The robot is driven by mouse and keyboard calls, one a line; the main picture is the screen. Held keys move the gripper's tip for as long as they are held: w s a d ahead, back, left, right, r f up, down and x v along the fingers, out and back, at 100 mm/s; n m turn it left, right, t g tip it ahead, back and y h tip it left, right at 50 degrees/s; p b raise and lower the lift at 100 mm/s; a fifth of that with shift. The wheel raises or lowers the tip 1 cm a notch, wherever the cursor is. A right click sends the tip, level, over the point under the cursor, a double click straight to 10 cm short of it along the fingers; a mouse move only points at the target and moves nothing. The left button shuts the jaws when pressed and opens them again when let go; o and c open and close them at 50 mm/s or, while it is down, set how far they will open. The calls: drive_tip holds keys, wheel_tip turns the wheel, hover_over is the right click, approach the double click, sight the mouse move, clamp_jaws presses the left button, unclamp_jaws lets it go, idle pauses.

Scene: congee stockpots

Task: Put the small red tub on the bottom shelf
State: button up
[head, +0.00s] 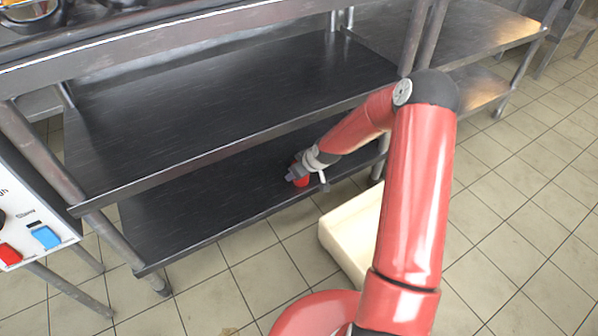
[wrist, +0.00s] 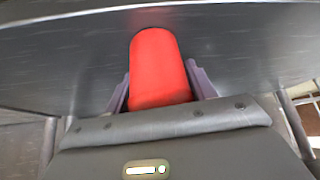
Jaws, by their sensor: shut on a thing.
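The small red tub (wrist: 158,68) is between the two fingers of my gripper (wrist: 160,88) in the wrist view. The fingers press on its two sides, so the gripper is shut on it. In the head view the red tub (head: 302,181) shows partly behind my gripper (head: 294,176), at the front right part of the bottom shelf (head: 200,205). The tub is at or just above the dark shelf surface; I cannot tell whether its base touches.
A cream bin (head: 350,235) stands on the tiled floor in front. A metal leg (head: 380,158) stands right of my gripper. The bottom shelf's left part is clear.

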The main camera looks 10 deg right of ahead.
drive_tip(key=o, duration=1.1)
drive_tip(key=s+d+r+m+h+p, duration=0.1)
drive_tip(key=s+r+h, duration=0.1)
drive_tip(key=s+r, duration=0.6)
drive_tip(key=s+r+m+g+h+p, duration=0.1)
drive_tip(key=s+r, duration=0.4)
drive_tip(key=r, duration=0.6)
drive_tip(key=s+d+r+h+p, duration=0.1)
drive_tip(key=s+r+h, duration=0.1)
drive_tip(key=s+r, duration=0.6)
drive_tip(key=s+a+r+m, duration=0.1)
drive_tip(key=s+r, duration=0.2)
drive_tip(key=s, duration=0.1)
drive_tip(key=s+a+r+m+y, duration=0.1)
drive_tip(key=s+r, duration=0.2)
drive_tip(key=s, duration=0.2)
drive_tip(key=s+r+m, duration=0.1)
drive_tip(key=s+r, duration=0.1)
drive_tip(key=s, duration=0.3)
drive_tip(key=shift+s+a+r+m+t+y, duration=0.25)
drive_tip(key=shift+a+r+m+t+y, duration=0.15)
